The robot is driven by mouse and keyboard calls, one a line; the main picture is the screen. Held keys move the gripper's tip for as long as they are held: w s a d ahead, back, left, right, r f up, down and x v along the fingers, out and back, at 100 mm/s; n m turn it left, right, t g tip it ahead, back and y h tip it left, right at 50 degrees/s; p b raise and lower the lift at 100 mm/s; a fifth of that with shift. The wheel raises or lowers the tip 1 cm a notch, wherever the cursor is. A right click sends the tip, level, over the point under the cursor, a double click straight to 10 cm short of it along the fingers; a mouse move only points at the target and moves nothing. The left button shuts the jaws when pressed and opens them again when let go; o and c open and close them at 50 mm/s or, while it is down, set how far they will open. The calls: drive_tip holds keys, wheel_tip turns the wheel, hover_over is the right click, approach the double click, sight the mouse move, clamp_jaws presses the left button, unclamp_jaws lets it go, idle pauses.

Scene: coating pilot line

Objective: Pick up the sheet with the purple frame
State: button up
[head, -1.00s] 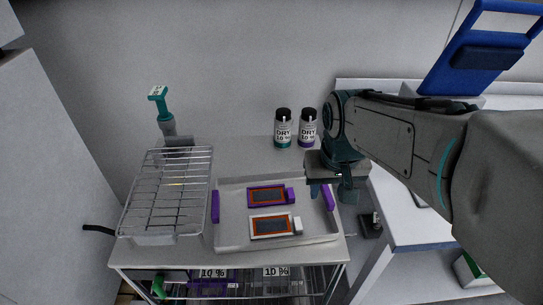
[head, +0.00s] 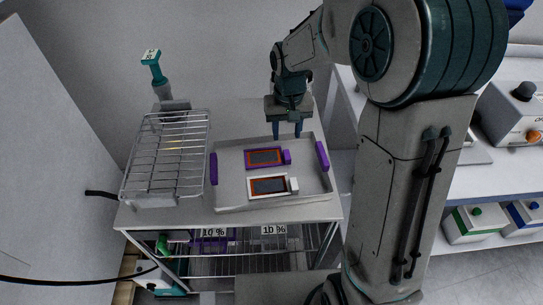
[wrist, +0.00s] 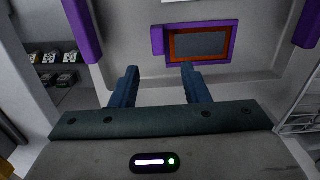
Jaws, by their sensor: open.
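The sheet with the purple frame (head: 264,157) lies flat in the grey tray (head: 225,207), with an orange inner border, a dark centre and a purple tab on its right. In the wrist view the purple-framed sheet (wrist: 201,44) shows beyond the fingertips, its tab on the left. A similar sheet with a white frame (head: 269,186) lies in front of it in the tray. My gripper (head: 287,133) is open and empty, above the tray's back edge, behind and slightly right of the purple-framed sheet. In the wrist view my gripper's fingers (wrist: 160,70) are apart, with nothing between them.
The tray has purple handles (head: 213,169) at both sides. A wire rack (head: 166,153) stands left of it, with a teal-topped tool (head: 154,64) behind. A shelf below holds items labelled 10 %. Another bench (head: 500,180) with boxes is at right.

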sight(286, 152)
drive_tip(key=shift+s+d+f+p, duration=0.1)
drive_tip(key=shift+f+p, duration=0.3)
drive_tip(key=shift+f, duration=3.1)
clamp_jaws()
